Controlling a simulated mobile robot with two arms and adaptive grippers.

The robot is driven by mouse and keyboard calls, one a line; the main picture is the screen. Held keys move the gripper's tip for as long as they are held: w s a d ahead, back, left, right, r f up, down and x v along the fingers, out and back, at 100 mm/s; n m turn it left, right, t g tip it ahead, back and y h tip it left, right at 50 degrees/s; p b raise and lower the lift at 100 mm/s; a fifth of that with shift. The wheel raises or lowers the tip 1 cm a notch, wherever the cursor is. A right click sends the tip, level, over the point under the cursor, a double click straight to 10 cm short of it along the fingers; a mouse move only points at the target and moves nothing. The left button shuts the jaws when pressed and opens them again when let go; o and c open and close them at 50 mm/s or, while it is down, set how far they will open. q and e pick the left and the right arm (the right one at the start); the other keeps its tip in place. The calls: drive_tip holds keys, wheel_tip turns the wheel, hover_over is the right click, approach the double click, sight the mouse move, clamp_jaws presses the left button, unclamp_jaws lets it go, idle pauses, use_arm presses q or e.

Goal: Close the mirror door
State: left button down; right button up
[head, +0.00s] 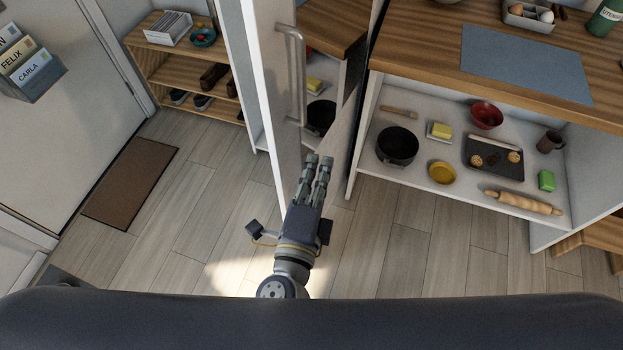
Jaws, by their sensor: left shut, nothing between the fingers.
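The mirror door (325,72) stands open in the upper middle of the head view. Its tall white edge faces me, and its glass reflects the counter, a dark pot and something yellow. A grey bar handle (302,80) runs upright on the door near its left edge. My left gripper (319,162) reaches up from the bottom middle, its fingers shut and empty. Its fingertips are in front of the lower part of the door, below the handle; I cannot tell whether they touch it. My right gripper is out of view.
A kitchen counter (430,50) with an open shelf (400,182) of pots, bowls and a tray stands right of the door. A wooden shoe rack (170,75) stands at the back left. A brown mat (130,182) lies on the left floor. The floor around my gripper is clear.

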use_arm(q)
drive_tip(key=w+a, duration=0.1)
drive_tip(key=w+a+p, duration=0.1)
drive_tip(key=w, duration=0.1)
drive_tip(key=w+a+p, duration=0.1)
drive_tip(key=w, duration=0.1)
idle(0.4)
